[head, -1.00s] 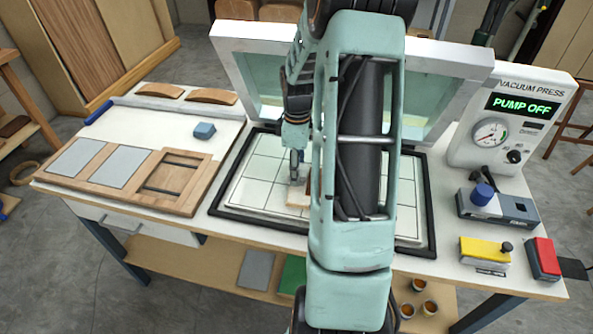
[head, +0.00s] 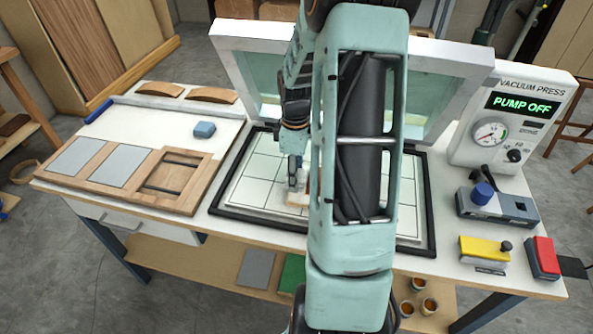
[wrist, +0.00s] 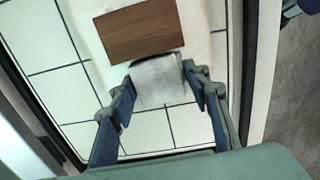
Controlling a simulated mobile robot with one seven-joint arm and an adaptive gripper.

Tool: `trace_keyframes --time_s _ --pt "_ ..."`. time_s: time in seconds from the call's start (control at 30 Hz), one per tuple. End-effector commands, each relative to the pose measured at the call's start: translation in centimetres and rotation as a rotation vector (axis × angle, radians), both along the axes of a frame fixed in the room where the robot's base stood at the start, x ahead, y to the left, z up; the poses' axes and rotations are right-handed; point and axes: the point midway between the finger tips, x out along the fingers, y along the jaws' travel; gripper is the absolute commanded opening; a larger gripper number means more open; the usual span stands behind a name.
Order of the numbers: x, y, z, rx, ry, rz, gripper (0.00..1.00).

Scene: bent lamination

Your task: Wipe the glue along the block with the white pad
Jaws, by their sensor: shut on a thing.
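A brown wooden block (wrist: 140,30) lies on the gridded white platen of the press, at the top of the wrist view. A pale cream border shows around the block. My gripper (wrist: 160,80) is shut on the white pad (wrist: 158,82), which sits between its two fingers and close against the block's near edge. In the head view my gripper (head: 294,178) is low over the platen (head: 255,185), and my arm hides most of the block. I cannot make out the glue clearly, nor whether the pad touches the block.
The press lid (head: 455,62) stands open behind the platen, and a dark frame (head: 215,205) rims the platen. A blue block (head: 204,130) and a wooden tray with grey panels (head: 121,166) are at left. The press console (head: 510,115) and yellow (head: 485,250) and red (head: 543,258) switches are at right.

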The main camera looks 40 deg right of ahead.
Motion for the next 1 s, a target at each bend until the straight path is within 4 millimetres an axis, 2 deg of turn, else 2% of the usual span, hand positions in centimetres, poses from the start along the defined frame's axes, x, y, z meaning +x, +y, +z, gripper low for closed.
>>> trace_keyframes --time_s 0.6,1.0 --pt "-1.4 1.4 -0.1 -0.002 -0.002 0.000 0.25" --pt "-1.3 1.5 0.2 -0.001 -0.003 0.000 0.25"
